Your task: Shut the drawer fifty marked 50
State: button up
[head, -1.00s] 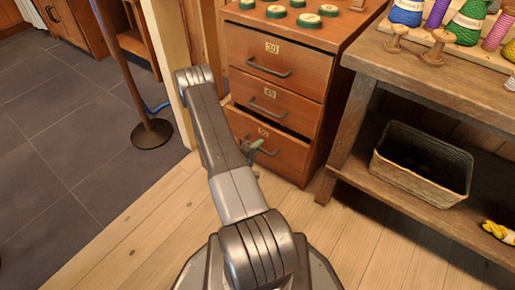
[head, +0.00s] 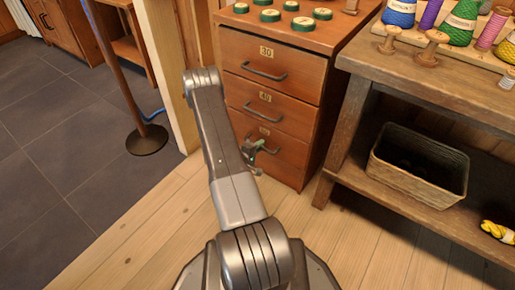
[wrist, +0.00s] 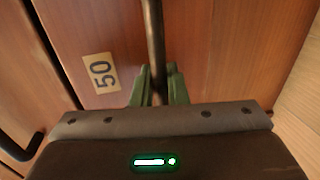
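The drawer marked 50 (head: 288,154) is the lowest of three in the wooden cabinet. Its front looks about level with the drawers above, with no wide gap over it in the head view. Its label (wrist: 100,73) shows in the wrist view, left of the dark bar handle (wrist: 154,35). My gripper (wrist: 158,78) has its green fingers on both sides of this handle, closed against it as far as I can see. In the head view my gripper (head: 253,147) is at the drawer front, partly hidden by my arm.
Drawers 30 (head: 282,66) and 40 (head: 285,108) above look shut. A wooden bench (head: 352,120) with a basket (head: 418,165) on its low shelf stands right of the cabinet. A stand with a round base (head: 147,140) is at left. Floor in front is clear.

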jog(key=o, duration=0.3)
jog(key=shift+w+d, duration=0.1)
jog(key=shift+w, duration=0.1)
jog(key=p+v, duration=0.3)
jog(key=v, duration=1.1)
jog(key=shift+p, duration=0.4)
jog(key=shift+f, duration=0.1)
jog(key=b+x, duration=0.4)
jog(key=x, duration=0.9)
jog(key=shift+w+d, duration=0.1)
jog(key=shift+d, duration=0.05)
jog(key=shift+w, duration=0.1)
jog(key=shift+p+v, duration=0.35)
jog(key=shift+v, duration=0.45)
jog(key=shift+f, duration=0.2)
